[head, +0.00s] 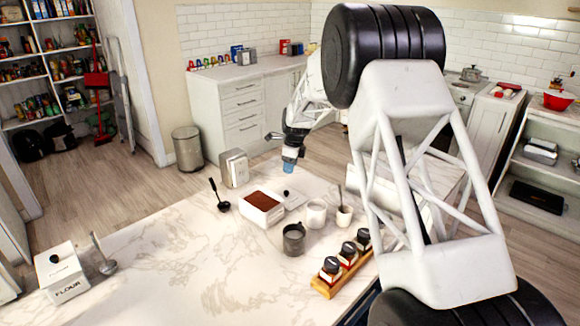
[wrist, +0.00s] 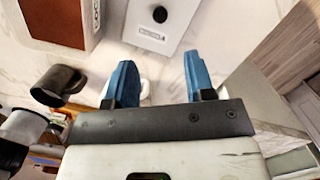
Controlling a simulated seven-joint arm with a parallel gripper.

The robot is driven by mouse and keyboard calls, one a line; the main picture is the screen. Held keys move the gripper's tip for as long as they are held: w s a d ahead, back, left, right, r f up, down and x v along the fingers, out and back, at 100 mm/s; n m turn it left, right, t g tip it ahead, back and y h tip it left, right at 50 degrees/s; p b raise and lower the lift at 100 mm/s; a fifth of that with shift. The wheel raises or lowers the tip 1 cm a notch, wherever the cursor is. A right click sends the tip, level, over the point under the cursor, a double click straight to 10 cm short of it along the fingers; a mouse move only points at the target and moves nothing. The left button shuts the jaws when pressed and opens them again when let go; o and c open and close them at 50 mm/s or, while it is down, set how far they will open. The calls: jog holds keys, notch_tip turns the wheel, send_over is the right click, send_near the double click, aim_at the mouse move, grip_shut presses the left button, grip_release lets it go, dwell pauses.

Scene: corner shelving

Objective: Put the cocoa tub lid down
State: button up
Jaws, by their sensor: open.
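The cocoa tub (head: 262,217) is a white box, open at the top and filled with brown powder, on the marble counter. It also shows at the upper left of the wrist view (wrist: 92,38). The cocoa tub lid (head: 296,201), white with a black knob, lies flat on the counter just right of the tub. The wrist view shows the lid (wrist: 178,22) with its knob and label beyond my fingertips. My gripper (head: 289,167) is above the counter's far edge, apart from the lid. Its blue fingers (wrist: 160,76) are spread with nothing between them.
A dark metal cup (head: 293,241), a white mug (head: 316,214) and a small cup (head: 344,218) with a utensil stand right of the tub. A spice rack (head: 325,286) is nearer. A black ladle (head: 222,206) and napkin dispenser (head: 234,169) stand left.

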jog(key=shift+r, duration=0.1)
dwell(0.4)
jog(key=s+d+r+n, duration=0.35)
jog(key=s+r, duration=0.35)
jog(key=s, duration=0.3)
jog(key=s+d+r+n+t, duration=0.1)
jog(key=s+d+r+n, duration=0.25)
jog(key=s+r, duration=0.4)
jog(key=s+d+r+n, duration=0.3)
jog(key=s+d+r, duration=0.25)
jog(key=s, duration=0.55)
jog(key=s+d+n, duration=0.2)
jog(key=s+n, duration=0.1)
jog(key=s, duration=0.8)
jog(key=s+d+f+n+h, duration=0.1)
jog(key=s+n, duration=0.3)
jog(key=s, duration=0.8)
jog(key=s+d+f+n+t, duration=0.1)
jog(key=s+d+n, duration=0.2)
jog(key=s, duration=0.9)
jog(key=shift+s+n, duration=0.2)
jog(key=shift+n, duration=0.1)
